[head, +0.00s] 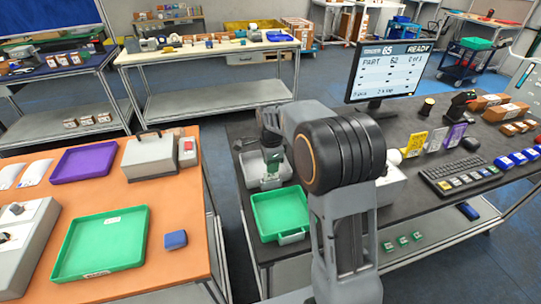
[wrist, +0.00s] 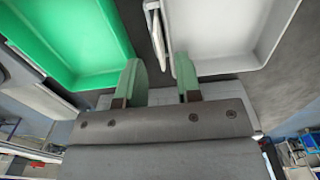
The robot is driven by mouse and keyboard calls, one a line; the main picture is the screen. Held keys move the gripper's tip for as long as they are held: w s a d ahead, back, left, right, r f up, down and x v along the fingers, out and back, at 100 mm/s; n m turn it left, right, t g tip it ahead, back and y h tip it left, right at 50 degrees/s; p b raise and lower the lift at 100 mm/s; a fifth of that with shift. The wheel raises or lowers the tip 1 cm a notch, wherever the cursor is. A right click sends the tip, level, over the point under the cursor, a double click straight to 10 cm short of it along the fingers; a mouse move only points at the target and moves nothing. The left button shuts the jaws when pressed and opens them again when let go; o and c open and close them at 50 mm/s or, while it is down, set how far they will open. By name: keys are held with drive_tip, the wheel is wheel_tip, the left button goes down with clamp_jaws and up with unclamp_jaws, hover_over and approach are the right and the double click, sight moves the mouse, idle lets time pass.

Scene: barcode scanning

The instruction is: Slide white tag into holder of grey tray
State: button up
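The grey tray (head: 248,166) lies on the dark bench, just behind a green tray, and fills the upper right of the wrist view (wrist: 225,62). My gripper (head: 270,180) is low at the grey tray's near edge. In the wrist view its two pale green fingers (wrist: 161,78) stand apart with a gap between them. No held tag is clear.
The green tray (head: 280,213) sits close in front of the grey tray. A monitor (head: 385,72), keyboard (head: 460,175) and small boxes occupy the bench's right. The orange table (head: 185,260) at left holds purple and green trays and a blue block (head: 175,240).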

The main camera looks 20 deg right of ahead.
wheel_tip(320, 180, up, 14)
drive_tip(key=shift+f, duration=0.2)
idle(0.4)
drive_tip(key=s+f+n+t, duration=0.2)
drive_tip(key=s+f+n, duration=0.1)
drive_tip(key=s+n, duration=0.6)
drive_tip(key=s+f+n+t, duration=0.2)
drive_tip(key=s+f+n, duration=0.1)
drive_tip(key=s+n, duration=0.6)
drive_tip(key=shift+s+f, duration=0.35)
drive_tip(key=shift+s, duration=1.5)
drive_tip(key=shift+a, duration=0.1)
